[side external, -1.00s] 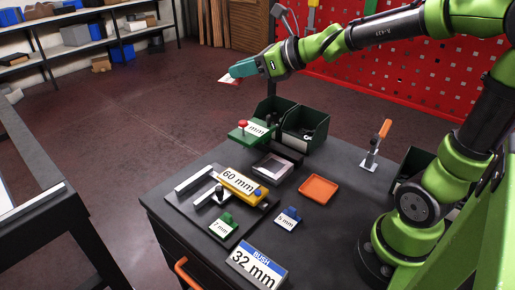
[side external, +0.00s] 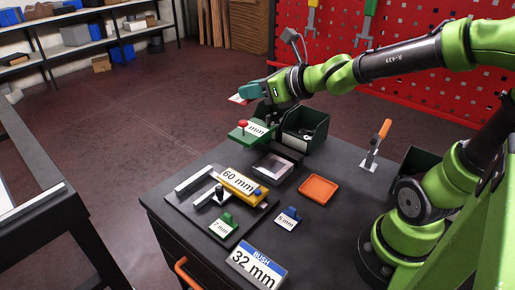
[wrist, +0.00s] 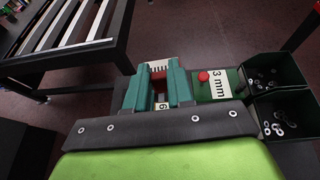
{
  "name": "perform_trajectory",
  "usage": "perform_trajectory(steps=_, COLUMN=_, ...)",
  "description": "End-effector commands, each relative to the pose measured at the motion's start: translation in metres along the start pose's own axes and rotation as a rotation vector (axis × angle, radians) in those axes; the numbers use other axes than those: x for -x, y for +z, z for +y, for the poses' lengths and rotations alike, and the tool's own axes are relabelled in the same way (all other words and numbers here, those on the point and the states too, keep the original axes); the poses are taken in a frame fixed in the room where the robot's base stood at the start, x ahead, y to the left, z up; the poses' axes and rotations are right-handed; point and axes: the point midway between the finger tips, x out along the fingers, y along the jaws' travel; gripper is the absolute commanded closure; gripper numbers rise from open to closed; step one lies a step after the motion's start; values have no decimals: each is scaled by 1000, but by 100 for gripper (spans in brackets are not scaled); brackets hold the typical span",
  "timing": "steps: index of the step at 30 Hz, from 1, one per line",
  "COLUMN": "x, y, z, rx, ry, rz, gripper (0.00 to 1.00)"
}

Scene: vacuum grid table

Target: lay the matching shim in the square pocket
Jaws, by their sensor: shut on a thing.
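My gripper (side external: 250,91) has teal fingers and is shut on a small red and white piece (side external: 238,99), held in the air above and behind the table's far side. In the wrist view the fingers (wrist: 157,78) close around the piece (wrist: 158,74); its size marking cannot be read. A grey square frame with a pale recess (side external: 273,167), which looks like the square pocket, sits on the table in front of the bins. A green 7 mm piece (side external: 224,224) and a blue 5 mm piece (side external: 288,217) stand near the front.
A green 3 mm block with a red knob (side external: 243,132) stands near the bins; one dark green bin (side external: 318,142) holds small metal parts. A yellow 60 mm block (side external: 241,187) lies on a dark fixture. An orange tray (side external: 319,188) is empty. An orange-handled clamp (side external: 377,145) stands right.

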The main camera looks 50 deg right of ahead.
Motion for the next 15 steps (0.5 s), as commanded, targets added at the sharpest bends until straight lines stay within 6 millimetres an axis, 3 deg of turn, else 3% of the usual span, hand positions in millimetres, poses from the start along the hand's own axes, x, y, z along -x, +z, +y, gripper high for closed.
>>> perform_trajectory(steps=8, x=-19, y=-13, z=50, rx=171, ry=440, rz=5, gripper=100)
perform_trajectory(steps=15, x=-25, y=-47, z=92, rx=371, ry=924, rz=2, gripper=100)
